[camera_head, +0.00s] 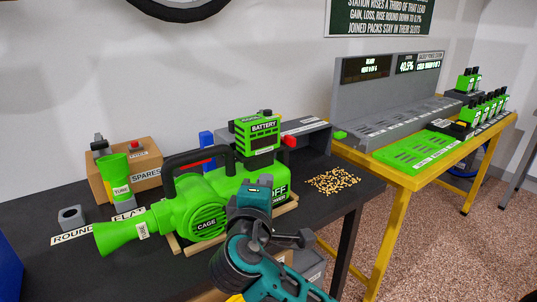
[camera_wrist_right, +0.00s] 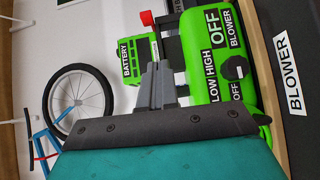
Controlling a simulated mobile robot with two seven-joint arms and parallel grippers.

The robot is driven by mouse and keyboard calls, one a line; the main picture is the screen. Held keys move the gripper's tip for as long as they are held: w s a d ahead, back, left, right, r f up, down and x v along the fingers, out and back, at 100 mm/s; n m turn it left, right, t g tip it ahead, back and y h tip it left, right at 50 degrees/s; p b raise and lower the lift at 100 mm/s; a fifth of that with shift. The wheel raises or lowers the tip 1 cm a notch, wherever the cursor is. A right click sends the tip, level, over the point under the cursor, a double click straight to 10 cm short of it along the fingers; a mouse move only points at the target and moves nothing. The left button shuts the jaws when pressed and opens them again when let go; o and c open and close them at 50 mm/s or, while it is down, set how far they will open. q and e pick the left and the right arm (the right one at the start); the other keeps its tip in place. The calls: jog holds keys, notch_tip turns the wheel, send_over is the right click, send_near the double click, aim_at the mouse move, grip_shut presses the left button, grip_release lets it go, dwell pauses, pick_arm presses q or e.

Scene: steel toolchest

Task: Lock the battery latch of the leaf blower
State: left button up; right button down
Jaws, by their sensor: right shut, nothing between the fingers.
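The green leaf blower (camera_head: 205,205) lies on the dark bench, its cone nozzle pointing left. Its battery (camera_head: 257,130), labelled BATTERY, sits upright on top; it also shows in the right wrist view (camera_wrist_right: 133,62). A red latch (camera_head: 289,141) sticks out at the battery's right side; the wrist view shows it as a red knob (camera_wrist_right: 146,18). My right gripper (camera_wrist_right: 160,72) is shut and empty, its fingers pointing toward the battery and blower body. In the head view my teal wrist covers part of the blower and hides the fingertips. Whether the fingers touch anything I cannot tell. My left gripper is not in view.
A SPARES box (camera_head: 146,180) and a green nozzle (camera_head: 115,178) stand at the left. A grey open box (camera_head: 306,140) stands behind the battery. Small pellets (camera_head: 332,181) lie on the bench to the right. A yellow table (camera_head: 408,180) with a grey console (camera_head: 385,90) stands further right.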

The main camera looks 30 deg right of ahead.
jog(key=shift+w+a+r+h, duration=0.1)
jog(key=shift+r+h, duration=0.2)
jog(key=shift+r, duration=0.15)
send_near(289, 145)
jog(key=w, duration=0.3)
jog(key=shift+w+a+b, duration=0.25)
jog(key=shift+w+b, duration=0.1)
jog(key=shift+b, duration=0.05)
jog(key=d, duration=0.3)
jog(key=shift+w+d, duration=0.2)
jog(key=shift+w, duration=0.15)
jog(key=shift+d, duration=0.45)
jog(key=shift+d+n+t+y, duration=0.2)
jog(key=shift+n+t+y, duration=0.1)
jog(key=shift+t+y, duration=0.1)
